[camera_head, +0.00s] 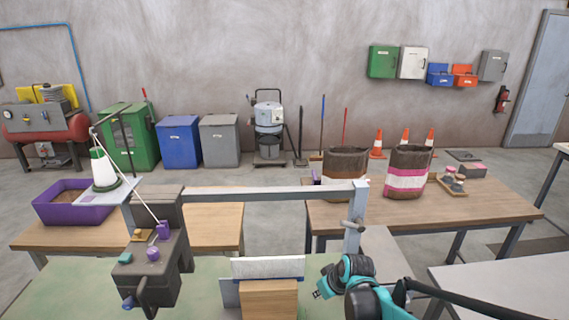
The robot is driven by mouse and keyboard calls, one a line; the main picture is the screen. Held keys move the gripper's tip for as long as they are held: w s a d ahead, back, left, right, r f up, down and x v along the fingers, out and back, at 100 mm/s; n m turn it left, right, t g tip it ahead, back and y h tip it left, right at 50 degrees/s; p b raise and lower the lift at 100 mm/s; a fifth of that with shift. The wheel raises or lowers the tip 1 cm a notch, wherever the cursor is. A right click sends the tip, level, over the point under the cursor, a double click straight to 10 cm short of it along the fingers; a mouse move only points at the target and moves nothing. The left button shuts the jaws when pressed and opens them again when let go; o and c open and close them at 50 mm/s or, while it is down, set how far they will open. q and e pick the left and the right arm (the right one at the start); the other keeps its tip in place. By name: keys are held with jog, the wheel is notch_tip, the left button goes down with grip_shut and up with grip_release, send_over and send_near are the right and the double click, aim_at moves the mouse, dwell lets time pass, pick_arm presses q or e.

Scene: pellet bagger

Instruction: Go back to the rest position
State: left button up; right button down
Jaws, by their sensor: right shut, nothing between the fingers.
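My right gripper (324,287), at the end of a teal and black arm, is low in the picture, right of centre. It is shut and empty, over the green table top and just right of a wooden block (268,300) with a pale upright plate behind it. It holds nothing. A grey metal bar frame (262,193) stands beyond it, with a post (355,222) behind my arm. My left gripper is not in view.
A dark machine (150,262) with purple knobs stands at the left. A purple tray (72,210) is on a wooden table behind it. A pale table (510,285) is at lower right.

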jog(key=s+d+r+m+h, duration=0.1)
jog(key=s+d+r+m, duration=0.1)
jog(key=s, duration=0.5)
jog(key=s+d+r+m+t, duration=0.1)
jog(key=s+d+r, duration=0.1)
jog(key=s, duration=0.6)
jog(key=s+d+r+m+t+h, duration=0.1)
jog(key=s+d+r+m, duration=0.1)
jog(key=s, duration=0.5)
jog(key=shift+s+d+r+m+h+b, duration=0.15)
jog(key=shift+s+r+m+h+b, duration=0.15)
jog(key=shift+s+b, duration=0.15)
